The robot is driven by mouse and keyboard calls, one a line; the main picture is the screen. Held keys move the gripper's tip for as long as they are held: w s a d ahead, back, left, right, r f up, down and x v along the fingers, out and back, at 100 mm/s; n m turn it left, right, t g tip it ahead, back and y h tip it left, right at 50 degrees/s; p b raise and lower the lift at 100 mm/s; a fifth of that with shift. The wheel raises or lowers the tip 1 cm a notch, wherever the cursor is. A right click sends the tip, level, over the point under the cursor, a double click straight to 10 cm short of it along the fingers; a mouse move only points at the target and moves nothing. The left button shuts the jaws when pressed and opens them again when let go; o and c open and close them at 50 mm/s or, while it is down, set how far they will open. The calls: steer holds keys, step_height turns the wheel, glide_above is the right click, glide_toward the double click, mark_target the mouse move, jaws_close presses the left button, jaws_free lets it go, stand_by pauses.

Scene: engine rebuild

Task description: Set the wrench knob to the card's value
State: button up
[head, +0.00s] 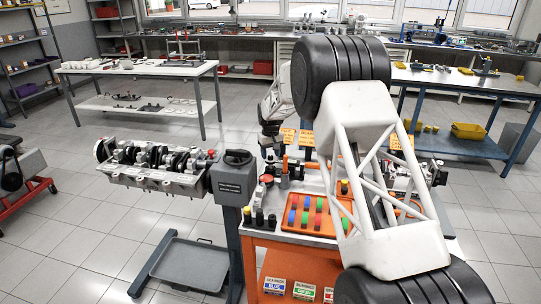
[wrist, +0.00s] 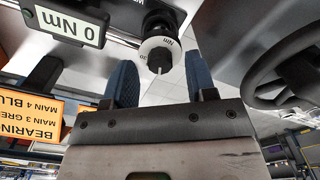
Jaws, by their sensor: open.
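In the wrist view, the wrench knob (wrist: 159,60) is dark with a light mark and sits at a pale dial ring marked Nm. My gripper (wrist: 160,76) is open, with one blue finger on each side of the knob. Gaps show between the knob and both fingers; I cannot tell its depth between them. A white readout (wrist: 68,24) shows 0 Nm upside down. An orange bearing card (wrist: 32,122) is partly in view, with lines for main 4 and main 3. In the head view, my gripper (head: 270,150) is small over the bench's far left; the knob cannot be made out.
An orange tray (head: 270,226) with coloured pieces lies on the bench. Dark cylinders (head: 259,218) stand at its left. An engine block (head: 155,167) is on a stand further left. Several orange cards (head: 306,138) stand at the back. A dark round part (wrist: 285,65) is right of the fingers.

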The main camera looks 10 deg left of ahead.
mark_target(271, 156)
steer(key=shift+r, duration=3.5)
steer(key=shift+d+r, duration=0.15)
steer(key=shift+r, duration=0.05)
steer(key=s+d+r+m+t, duration=0.1)
steer(key=s+d+r+m, duration=0.1)
steer(key=s+d+r, duration=1)
steer(key=s+d+r+m, duration=0.2)
steer(key=s+d+r, duration=0.6)
steer(key=s+d, duration=0.75)
steer(key=s+d+f+m, duration=0.1)
steer(key=s+d, duration=0.3)
steer(key=s, duration=0.8)
steer(key=s+d+f+m+t, duration=0.1)
steer(key=s+d, duration=0.3)
steer(key=s, duration=0.9)
steer(key=s+d+f+m, duration=0.1)
steer(key=s+d+f, duration=0.2)
steer(key=s, duration=0.9)
steer(key=shift+s+d+f+t, duration=0.25)
steer(key=shift+d+f+t, duration=0.1)
steer(key=shift+d, duration=0.55)
